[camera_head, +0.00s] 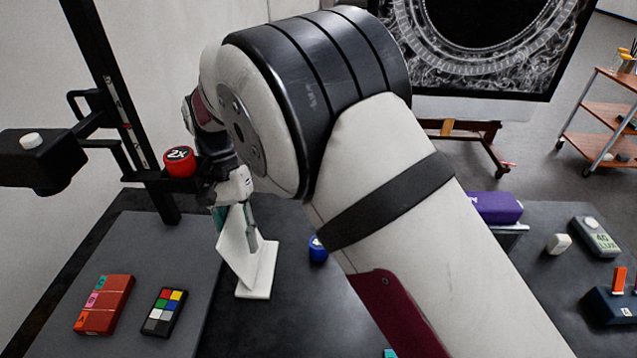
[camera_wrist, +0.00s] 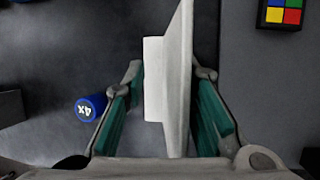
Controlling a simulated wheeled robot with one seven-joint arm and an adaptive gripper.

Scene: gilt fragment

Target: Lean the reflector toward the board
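The reflector is a white panel (camera_head: 237,246) on a flat white foot (camera_head: 259,283), standing at the table's middle in the head view. The panel is tilted in that view. In the wrist view, the panel (camera_wrist: 180,75) appears nearly edge-on, with the foot (camera_wrist: 153,80) to its left. My gripper (camera_head: 236,208) is over the panel's upper part. In the wrist view its green-padded fingers (camera_wrist: 168,92) are spread on either side of the panel. A gap shows on the left; the right finger is close, contact unclear. A large dark framed board (camera_head: 480,60) stands on an easel behind.
A grey mat (camera_head: 140,258) carries a red box (camera_head: 103,305) and a colour chart (camera_head: 164,312). A blue 4x cylinder (camera_head: 318,249) stands right of the reflector.

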